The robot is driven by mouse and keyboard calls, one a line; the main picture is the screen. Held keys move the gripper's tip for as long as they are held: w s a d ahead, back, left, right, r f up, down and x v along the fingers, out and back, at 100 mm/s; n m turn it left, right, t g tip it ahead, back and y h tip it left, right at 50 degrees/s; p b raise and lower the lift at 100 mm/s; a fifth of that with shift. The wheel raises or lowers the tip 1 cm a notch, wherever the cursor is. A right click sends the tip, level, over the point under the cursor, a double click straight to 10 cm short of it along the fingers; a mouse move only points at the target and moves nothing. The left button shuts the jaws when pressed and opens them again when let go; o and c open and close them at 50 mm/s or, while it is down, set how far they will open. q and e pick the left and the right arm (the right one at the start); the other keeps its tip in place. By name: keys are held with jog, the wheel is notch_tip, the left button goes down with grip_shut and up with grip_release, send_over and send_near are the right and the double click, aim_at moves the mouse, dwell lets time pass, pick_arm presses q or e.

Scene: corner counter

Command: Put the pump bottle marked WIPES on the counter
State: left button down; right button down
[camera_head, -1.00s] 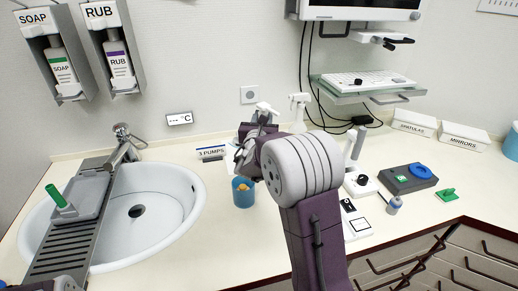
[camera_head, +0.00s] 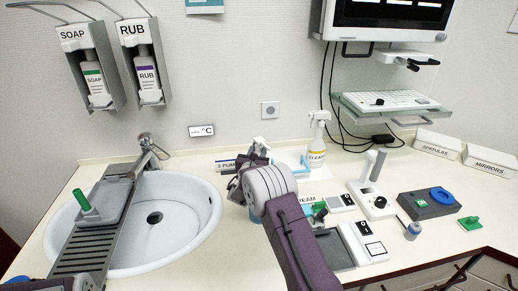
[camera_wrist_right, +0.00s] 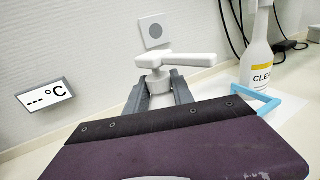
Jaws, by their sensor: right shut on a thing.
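My right gripper (camera_head: 256,153) is over the back of the counter (camera_head: 190,262), to the right of the sink. It is shut on a bottle with a white pump head (camera_head: 261,142). In the wrist view the pump head (camera_wrist_right: 168,62) rises between the two grey fingers (camera_wrist_right: 158,92), its spout pointing right. The bottle's body and label are hidden behind the gripper, so I cannot read WIPES or tell whether its base touches the counter. My left gripper is out of view; only a bit of my left arm shows at the bottom left.
The sink (camera_head: 205,235) is on the left. A spray bottle (camera_head: 317,145) stands at the back, right of my gripper. Front-middle counter is clear.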

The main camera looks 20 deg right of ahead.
jog(key=shift+r, duration=0.15)
jog(key=shift+s, duration=0.1)
jog(key=c, duration=1.1)
grip_release()
jog(key=shift+a, duration=0.1)
jog(key=b+v, duration=0.1)
jog(key=v, duration=1.1)
jog(key=shift+b, duration=0.35)
